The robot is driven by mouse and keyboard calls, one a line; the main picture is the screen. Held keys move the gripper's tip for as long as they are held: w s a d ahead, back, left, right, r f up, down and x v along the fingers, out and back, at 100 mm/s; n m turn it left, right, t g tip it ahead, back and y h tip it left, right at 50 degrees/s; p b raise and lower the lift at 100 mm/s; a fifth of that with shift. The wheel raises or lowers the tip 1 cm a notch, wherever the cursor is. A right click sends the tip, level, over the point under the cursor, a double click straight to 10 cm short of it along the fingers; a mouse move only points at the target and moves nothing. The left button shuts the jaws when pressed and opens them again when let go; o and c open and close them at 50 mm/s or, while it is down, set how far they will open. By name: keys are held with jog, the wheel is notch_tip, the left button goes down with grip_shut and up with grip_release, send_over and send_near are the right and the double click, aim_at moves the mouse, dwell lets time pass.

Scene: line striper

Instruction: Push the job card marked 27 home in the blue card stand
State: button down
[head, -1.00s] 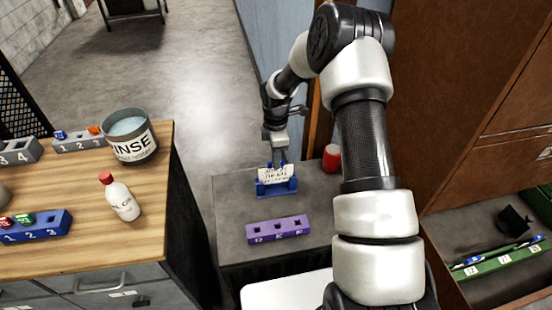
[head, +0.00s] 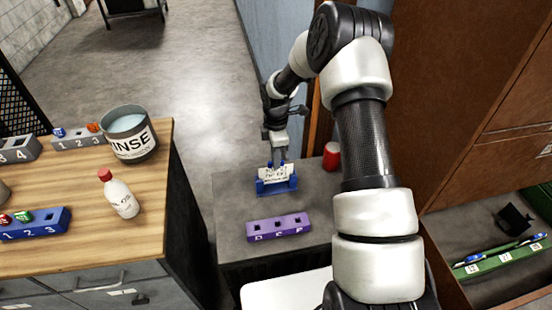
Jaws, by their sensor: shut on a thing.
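The blue card stand (head: 278,188) sits on the dark grey table top. A white job card (head: 274,173) with dark print stands in it, slightly tilted; its number is too small to read. My gripper (head: 279,158) is right above the stand, pointing down, with its fingertips at the card's top edge. It is shut on the card. The card's lower edge is hidden by the stand's front, so I cannot tell how deep it sits.
A purple block with holes (head: 279,227) lies in front of the stand. A red can (head: 332,156) stands close to its right. At left, a wooden bench (head: 80,238) holds a rinse bucket (head: 129,135), a bottle (head: 120,196) and slotted blocks. A cabinet is at right.

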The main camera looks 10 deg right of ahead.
jog(key=shift+f+b, duration=0.8)
jog(key=shift+f, duration=0.5)
jog(key=c, duration=1.5)
grip_release()
jog(key=shift+o, duration=0.2)
jog(key=shift+r+p, duration=2.25)
jog(key=shift+r, duration=1.25)
